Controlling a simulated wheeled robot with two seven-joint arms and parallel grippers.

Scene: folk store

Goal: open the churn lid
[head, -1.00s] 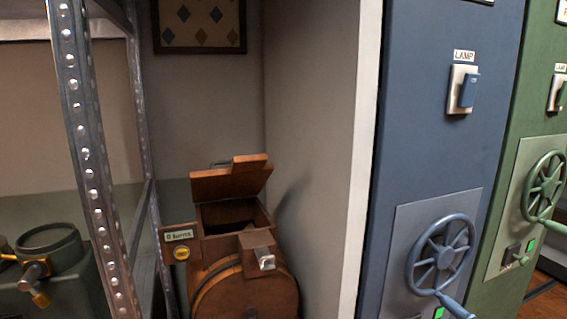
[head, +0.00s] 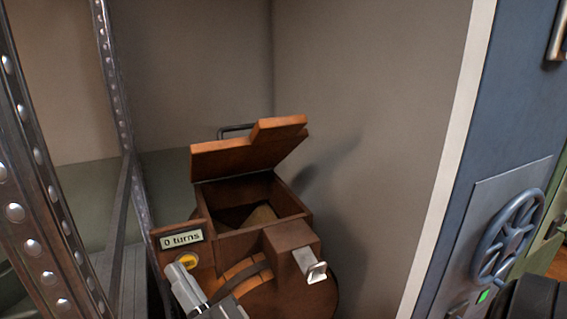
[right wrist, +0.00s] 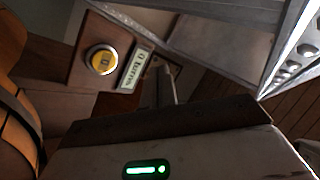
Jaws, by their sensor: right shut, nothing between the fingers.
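The wooden churn (head: 245,285) stands in the corner with its wooden lid (head: 250,148) tilted up at the back. The box opening under the lid is uncovered, and a pale brown shape shows inside. A yellow button (head: 188,261) sits on the churn's left panel, below a "0 turns" label (head: 182,240). My right gripper (head: 178,272) is shut and empty, its tip close by the button; I cannot tell whether they touch. The right wrist view also shows the button (right wrist: 101,60) and the label (right wrist: 133,70). My left gripper is out of view.
A perforated metal shelf post (head: 30,180) stands left of the churn. A grey wall (head: 375,120) rises behind and right of it. A blue cabinet with a handwheel (head: 508,237) is at the right. A metal-ended spout (head: 312,265) sticks out from the churn's front.

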